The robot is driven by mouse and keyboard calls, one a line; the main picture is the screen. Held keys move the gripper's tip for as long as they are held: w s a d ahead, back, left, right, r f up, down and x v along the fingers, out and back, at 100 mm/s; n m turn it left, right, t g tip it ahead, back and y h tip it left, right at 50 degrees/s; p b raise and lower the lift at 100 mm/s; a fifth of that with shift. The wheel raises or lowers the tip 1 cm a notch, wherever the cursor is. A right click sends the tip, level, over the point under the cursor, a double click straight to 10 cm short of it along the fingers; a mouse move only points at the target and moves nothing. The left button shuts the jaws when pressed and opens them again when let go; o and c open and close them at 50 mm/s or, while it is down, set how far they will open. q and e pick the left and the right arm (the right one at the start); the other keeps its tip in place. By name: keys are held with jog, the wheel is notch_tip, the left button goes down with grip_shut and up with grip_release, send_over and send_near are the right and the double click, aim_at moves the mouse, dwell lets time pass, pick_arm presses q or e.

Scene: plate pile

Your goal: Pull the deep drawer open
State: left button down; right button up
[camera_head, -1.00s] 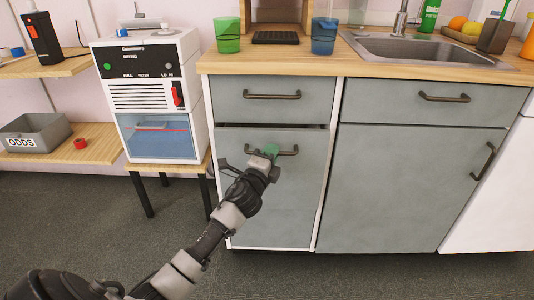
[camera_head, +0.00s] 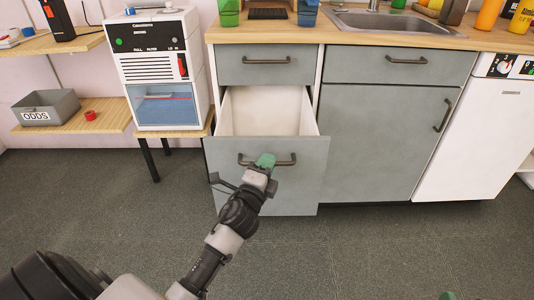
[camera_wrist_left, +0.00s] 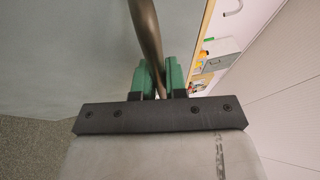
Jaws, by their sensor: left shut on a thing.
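The deep drawer (camera_head: 290,190) is the grey lower drawer of the left cabinet. It stands well out from the cabinet, and its pale inside (camera_head: 262,112) shows, with no contents visible. Its dark bar handle (camera_head: 285,160) runs across the upper part of the front. My left gripper (camera_head: 265,161) is at the middle of this handle. In the left wrist view, the green fingers (camera_wrist_left: 158,78) are shut on the handle (camera_wrist_left: 146,35), one on each side. At the bottom right edge of the head view, a small green tip (camera_head: 447,296) shows, too little of it to tell its state.
The shallow drawer (camera_head: 265,72) above is shut. To the right are a grey cupboard door (camera_head: 380,140) and a white appliance (camera_head: 470,140). A white machine (camera_head: 155,70) stands on a stool at left. The carpet (camera_head: 370,250) in front is clear.

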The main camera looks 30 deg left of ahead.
pick_arm(q)
jog(key=shift+s+d, duration=0.25)
jog(key=shift+s, duration=0.25)
pick_arm(e)
jog(key=shift+d+f, duration=0.1)
jog(key=shift+f, duration=0.15)
pick_arm(q)
jog(key=c, duration=1.2)
grip_release()
jog(key=v, duration=1)
jog(key=shift+s+f, duration=0.1)
jog(key=shift+s, duration=0.3)
pick_arm(e)
jog(key=shift+r+t, duration=0.3)
jog(key=shift+r, duration=0.2)
